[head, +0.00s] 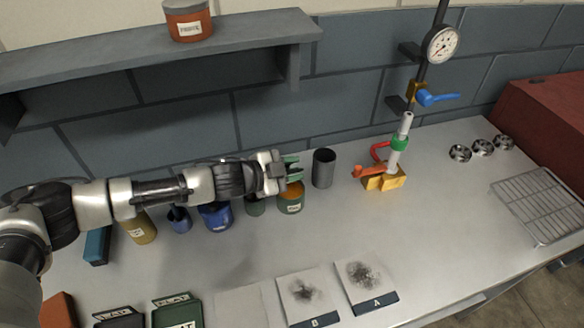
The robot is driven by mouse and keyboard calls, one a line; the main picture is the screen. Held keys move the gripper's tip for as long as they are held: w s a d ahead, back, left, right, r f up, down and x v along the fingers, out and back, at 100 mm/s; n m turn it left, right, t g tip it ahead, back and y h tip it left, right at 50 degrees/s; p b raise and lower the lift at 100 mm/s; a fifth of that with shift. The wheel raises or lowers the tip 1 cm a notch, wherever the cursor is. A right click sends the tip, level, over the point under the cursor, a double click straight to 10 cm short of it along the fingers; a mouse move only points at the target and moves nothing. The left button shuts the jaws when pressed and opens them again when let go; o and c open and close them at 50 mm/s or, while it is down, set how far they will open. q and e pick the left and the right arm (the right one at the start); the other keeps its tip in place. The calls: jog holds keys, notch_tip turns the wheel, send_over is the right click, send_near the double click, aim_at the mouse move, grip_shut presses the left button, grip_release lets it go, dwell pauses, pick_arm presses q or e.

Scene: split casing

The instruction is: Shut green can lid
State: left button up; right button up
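My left gripper (293,168) reaches in from the left over the row of cans at the back of the table. My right gripper is not in view.
A blue can (216,216) and a yellow can (138,228) stand left under my arm. A dark grey cup (323,168) stands right of the fingertips. A gauge stand (384,180) and wire rack (541,203) are further right. Cards A and B lie in front; the table's middle is clear.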

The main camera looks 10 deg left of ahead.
pick_arm(q)
grip_shut()
jog(key=s+d+f+m+t+b, duration=0.1)
jog(key=s+f+m+t+b, duration=0.2)
jog(key=f+m+b, duration=0.2)
jog(key=b, duration=0.2)
jog(key=shift+s+d+b, duration=0.2)
jog(key=shift+s+b, duration=0.15)
jog(key=shift+b, duration=0.05)
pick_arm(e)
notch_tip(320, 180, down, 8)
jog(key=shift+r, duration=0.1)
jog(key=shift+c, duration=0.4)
